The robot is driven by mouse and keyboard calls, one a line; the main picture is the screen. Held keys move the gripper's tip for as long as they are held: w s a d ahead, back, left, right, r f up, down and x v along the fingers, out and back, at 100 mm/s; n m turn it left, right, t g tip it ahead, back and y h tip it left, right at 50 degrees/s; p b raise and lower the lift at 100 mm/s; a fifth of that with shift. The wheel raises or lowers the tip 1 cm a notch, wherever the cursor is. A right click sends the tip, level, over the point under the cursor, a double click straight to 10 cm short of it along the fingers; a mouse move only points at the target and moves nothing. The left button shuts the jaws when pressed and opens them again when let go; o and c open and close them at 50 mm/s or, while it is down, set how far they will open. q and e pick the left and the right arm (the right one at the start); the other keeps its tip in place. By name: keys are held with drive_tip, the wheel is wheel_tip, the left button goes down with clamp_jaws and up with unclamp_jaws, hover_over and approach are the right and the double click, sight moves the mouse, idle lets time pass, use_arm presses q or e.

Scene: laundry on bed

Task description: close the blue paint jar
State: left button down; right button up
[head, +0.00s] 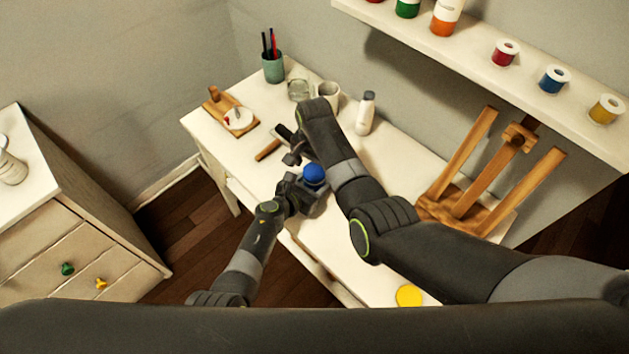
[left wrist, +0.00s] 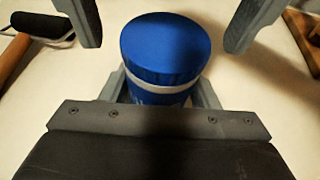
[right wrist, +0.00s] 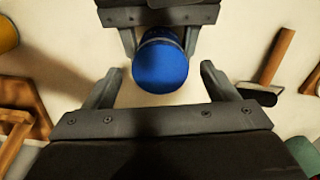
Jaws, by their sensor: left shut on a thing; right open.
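The blue paint jar (head: 314,174) stands upright over the front of the white desk, with a blue lid (left wrist: 165,45) on top. A pale band shows between the lid and the blue body (left wrist: 160,97) in the left wrist view. My left gripper (head: 306,190) is shut on the jar's body from the front left. My right gripper (head: 297,150) is open just beyond the jar. In the right wrist view, its fingers (right wrist: 162,82) lie apart on both sides of the lid, without visible contact. Whether the lid is seated fully, I cannot tell.
A white bottle (head: 366,113), mug (head: 328,96), glass (head: 298,89) and pen cup (head: 273,68) stand farther back. A wooden easel (head: 467,195) is at right. Paint jars line the shelf (head: 480,72).

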drive_tip(key=shift+r, duration=0.1)
wheel_tip(320, 180, up, 12)
idle(0.5)
use_arm(q)
drive_tip(key=shift+c, duration=2.1)
unclamp_jaws()
